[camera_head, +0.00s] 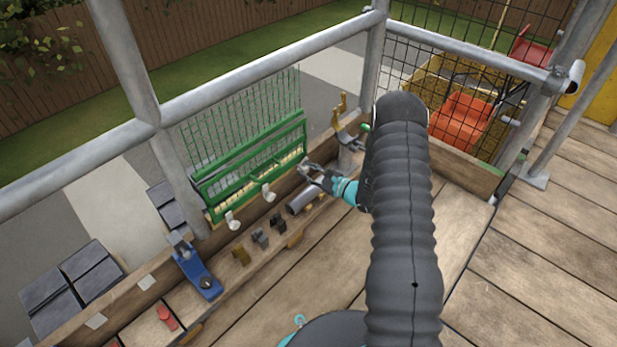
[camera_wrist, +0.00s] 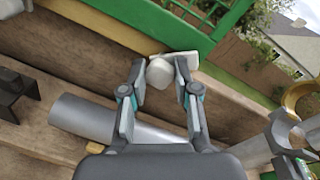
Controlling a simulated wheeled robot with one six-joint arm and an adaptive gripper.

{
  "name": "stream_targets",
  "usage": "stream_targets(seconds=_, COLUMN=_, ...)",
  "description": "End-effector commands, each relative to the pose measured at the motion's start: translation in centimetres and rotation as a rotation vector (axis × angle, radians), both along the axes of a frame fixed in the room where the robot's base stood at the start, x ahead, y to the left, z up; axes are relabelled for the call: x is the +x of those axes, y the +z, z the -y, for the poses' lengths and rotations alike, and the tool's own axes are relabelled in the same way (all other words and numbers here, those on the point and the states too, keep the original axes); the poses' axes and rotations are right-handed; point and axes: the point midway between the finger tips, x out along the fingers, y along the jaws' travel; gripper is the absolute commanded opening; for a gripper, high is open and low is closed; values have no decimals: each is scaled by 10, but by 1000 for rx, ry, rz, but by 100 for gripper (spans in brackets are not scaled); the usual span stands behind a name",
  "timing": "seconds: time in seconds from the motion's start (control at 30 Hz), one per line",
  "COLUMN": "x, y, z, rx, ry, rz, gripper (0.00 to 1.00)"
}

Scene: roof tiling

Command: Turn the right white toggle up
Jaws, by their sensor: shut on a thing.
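My gripper (camera_head: 311,170) reaches to the wooden ledge from the right. In the wrist view its two fingers (camera_wrist: 160,80) are closed around a white toggle (camera_wrist: 162,73), the right one of the row. The toggle sits just below the green frame (camera_head: 250,165), which also shows in the wrist view (camera_wrist: 165,22). In the head view the fingers largely cover this toggle, and its exact tilt is hard to tell. The middle white toggle (camera_head: 268,192) and left white toggle (camera_head: 233,221) stand free along the frame's lower edge.
A grey cylinder (camera_head: 301,203) lies on the ledge close below my gripper, also in the wrist view (camera_wrist: 85,118). Dark and brass clips (camera_head: 261,238) and a blue tool (camera_head: 199,272) lie further left. Brass hooks (camera_head: 340,112) stand to the right. Metal railings cross above.

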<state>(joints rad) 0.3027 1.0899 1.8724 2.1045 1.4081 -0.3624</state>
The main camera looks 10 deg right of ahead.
Motion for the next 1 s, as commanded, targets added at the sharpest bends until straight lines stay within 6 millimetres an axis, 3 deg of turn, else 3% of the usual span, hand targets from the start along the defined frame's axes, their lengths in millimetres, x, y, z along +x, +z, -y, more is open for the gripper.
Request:
stream_targets(seconds=0.6, x=-2, y=0, z=-4, rx=-463, ry=7, rz=336, gripper=0)
stream_targets(seconds=1.0, x=-2, y=-1, z=-5, rx=-671, ry=8, rz=489, gripper=0)
